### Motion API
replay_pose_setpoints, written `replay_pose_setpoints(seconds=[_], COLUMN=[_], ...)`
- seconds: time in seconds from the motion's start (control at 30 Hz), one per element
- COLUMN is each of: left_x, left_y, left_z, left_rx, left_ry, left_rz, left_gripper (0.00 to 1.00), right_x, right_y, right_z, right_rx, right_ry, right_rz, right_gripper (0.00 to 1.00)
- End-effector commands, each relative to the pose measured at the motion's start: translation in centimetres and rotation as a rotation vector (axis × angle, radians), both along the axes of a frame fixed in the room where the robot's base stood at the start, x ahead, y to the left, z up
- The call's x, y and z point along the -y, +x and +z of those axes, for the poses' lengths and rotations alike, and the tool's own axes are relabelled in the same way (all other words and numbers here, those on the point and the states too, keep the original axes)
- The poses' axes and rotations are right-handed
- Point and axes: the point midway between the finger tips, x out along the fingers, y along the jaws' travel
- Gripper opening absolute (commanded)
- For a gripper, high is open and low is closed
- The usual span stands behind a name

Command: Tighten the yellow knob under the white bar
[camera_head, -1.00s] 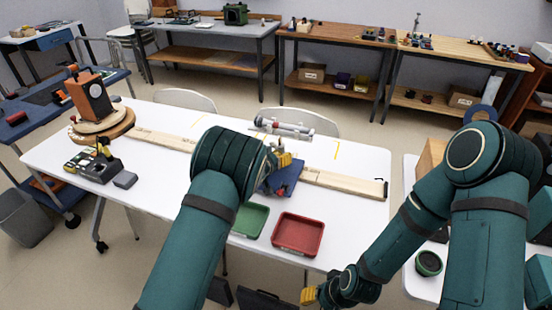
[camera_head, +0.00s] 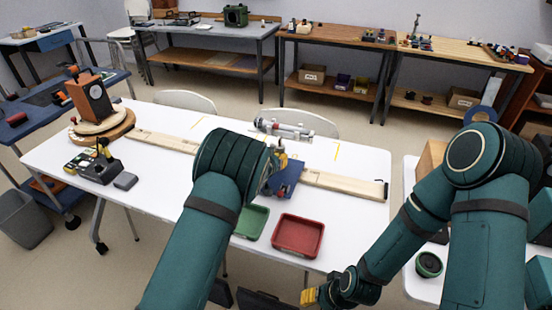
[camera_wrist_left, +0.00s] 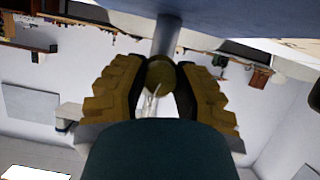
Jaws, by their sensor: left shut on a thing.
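The yellow knob (camera_wrist_left: 160,76) shows in the left wrist view as a dark yellow round end below a grey post (camera_wrist_left: 167,34). My left gripper (camera_wrist_left: 159,70) has its yellow ridged fingers shut on the knob, one on each side. In the head view, the left gripper (camera_head: 282,159) is mostly hidden behind my own wrist, and the knob cannot be made out.
The blue base (camera_head: 289,177) stands by the wooden plank (camera_head: 345,184) on the white table. A red tray (camera_head: 298,235) and a green tray (camera_head: 251,221) lie nearer. A clamp stand (camera_head: 90,100) is at the left.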

Motion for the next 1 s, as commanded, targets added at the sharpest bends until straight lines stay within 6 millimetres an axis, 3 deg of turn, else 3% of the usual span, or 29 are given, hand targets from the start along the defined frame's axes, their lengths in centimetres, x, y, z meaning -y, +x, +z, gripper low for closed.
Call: replay_pose_setpoints(seconds=[0.6, 1.0], left_x=[0.19, 0.1], left_y=[-0.07, -0.03], left_z=[-0.08, -0.07], left_rx=[0.13, 0.161], left_ry=[0.402, 0.495], left_rz=[-0.002, 0.001], left_gripper=[0.0, 0.0], right_x=[0.0, 0.0], right_y=[0.0, 0.0], right_z=[0.0, -0.01], right_rx=[0.0, 0.0], right_ry=[0.0, 0.0], right_rz=[0.0, 0.0], right_gripper=[0.47, 0.47])
